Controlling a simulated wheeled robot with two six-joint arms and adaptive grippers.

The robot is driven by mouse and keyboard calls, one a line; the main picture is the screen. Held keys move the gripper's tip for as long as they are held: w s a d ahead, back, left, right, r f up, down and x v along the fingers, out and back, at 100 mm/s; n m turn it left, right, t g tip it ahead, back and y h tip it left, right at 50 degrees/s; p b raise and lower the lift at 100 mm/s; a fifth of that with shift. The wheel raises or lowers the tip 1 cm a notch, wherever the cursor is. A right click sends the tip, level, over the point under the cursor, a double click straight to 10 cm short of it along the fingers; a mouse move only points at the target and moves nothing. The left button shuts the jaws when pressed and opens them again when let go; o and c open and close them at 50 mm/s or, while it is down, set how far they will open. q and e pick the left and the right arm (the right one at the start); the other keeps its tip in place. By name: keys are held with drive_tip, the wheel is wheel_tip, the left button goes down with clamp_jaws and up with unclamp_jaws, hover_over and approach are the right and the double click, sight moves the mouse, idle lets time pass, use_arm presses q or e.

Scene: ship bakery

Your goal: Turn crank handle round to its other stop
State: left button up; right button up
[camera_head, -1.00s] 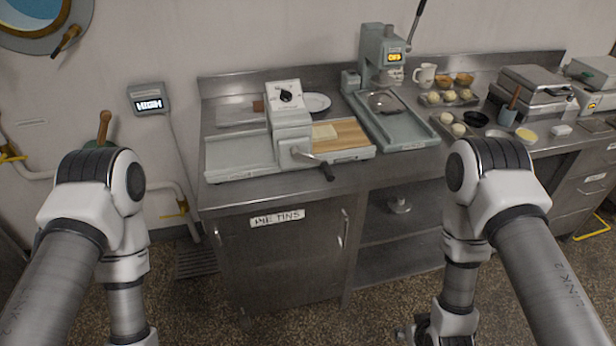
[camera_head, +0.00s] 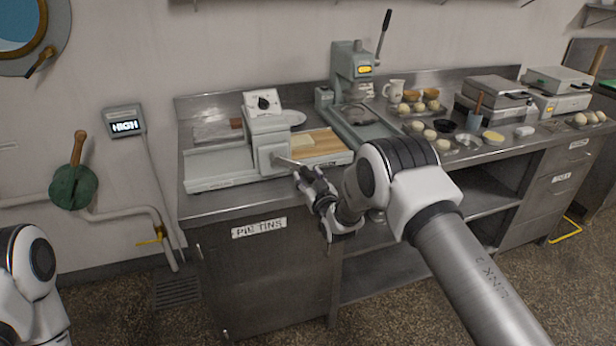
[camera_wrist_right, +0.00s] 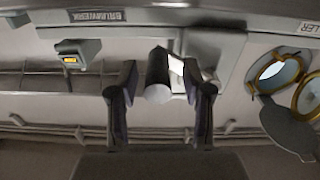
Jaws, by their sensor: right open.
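The crank is on the front of a grey dough-sheeter-like machine (camera_head: 268,137) on the counter. Its metal arm (camera_head: 286,162) points right and slightly down. The dark crank handle (camera_wrist_right: 158,75) shows in the right wrist view as a round-ended cylinder between the fingers. In the head view my right gripper mostly hides it. My right gripper (camera_head: 304,182) is open at the crank's end, one finger on each side of the handle, with gaps showing; it also shows in the right wrist view (camera_wrist_right: 161,98). My left gripper is out of view.
A wooden board (camera_head: 315,148) lies on the machine's right bed. A press (camera_head: 352,75) with a tall lever stands behind right. Bowls, buns and a mug (camera_head: 394,91) fill the counter further right. A wall display (camera_head: 125,126) reads HIGH.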

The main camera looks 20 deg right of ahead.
drive_tip(key=shift+w+d, duration=0.1)
drive_tip(key=shift+d, duration=0.05)
clamp_jaws()
drive_tip(key=shift+r, duration=0.1)
